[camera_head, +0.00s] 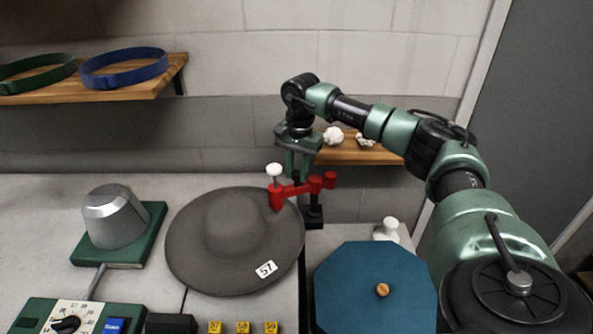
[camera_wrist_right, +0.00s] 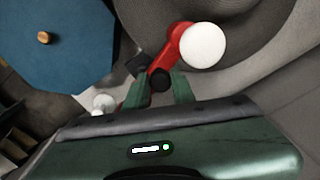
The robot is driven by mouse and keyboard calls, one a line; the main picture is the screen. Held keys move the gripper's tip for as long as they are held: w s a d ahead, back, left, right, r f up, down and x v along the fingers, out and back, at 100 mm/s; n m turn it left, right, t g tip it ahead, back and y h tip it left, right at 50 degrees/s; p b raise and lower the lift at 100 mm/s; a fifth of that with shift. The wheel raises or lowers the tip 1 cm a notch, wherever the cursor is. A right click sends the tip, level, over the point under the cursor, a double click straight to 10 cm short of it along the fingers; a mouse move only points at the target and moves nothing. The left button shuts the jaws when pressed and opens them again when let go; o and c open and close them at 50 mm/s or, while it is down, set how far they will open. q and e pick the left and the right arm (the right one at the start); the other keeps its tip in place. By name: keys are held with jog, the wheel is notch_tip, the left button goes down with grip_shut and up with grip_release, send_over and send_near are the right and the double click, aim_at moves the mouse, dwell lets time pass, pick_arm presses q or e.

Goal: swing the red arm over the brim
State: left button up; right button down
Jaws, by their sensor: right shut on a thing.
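The red arm (camera_head: 298,189) is mounted on a dark post (camera_head: 314,215) beside the hat, with a white knob (camera_head: 275,169) at its left end. That end sits over the right edge of the brim of the grey felt hat (camera_head: 228,240), which carries a "57" tag. My right gripper (camera_head: 303,176) reaches down from above. In the right wrist view its green fingers (camera_wrist_right: 160,90) are closed on the red arm (camera_wrist_right: 170,58), near its dark round part. The white knob (camera_wrist_right: 203,45) there lies over the brim (camera_wrist_right: 255,60). My left gripper is not in view.
A blue octagonal lid (camera_head: 370,290) with a wooden knob stands right of the hat. A metal block on a green base (camera_head: 118,235) stands left. A control panel (camera_head: 70,318) is in front. A wall shelf (camera_head: 105,93) holds belts.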

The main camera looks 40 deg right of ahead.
jog(key=shift+w+r, duration=0.1)
jog(key=c, duration=1.5)
grip_release()
jog(key=shift+o, duration=0.2)
jog(key=shift+r, duration=0.1)
jog(key=r+b, duration=0.2)
jog(key=r, duration=0.4)
jog(key=shift+s+r, duration=0.15)
jog(key=shift+s, duration=0.05)
jog(key=shift+r, duration=0.65)
jog(key=shift+s+f, duration=0.1)
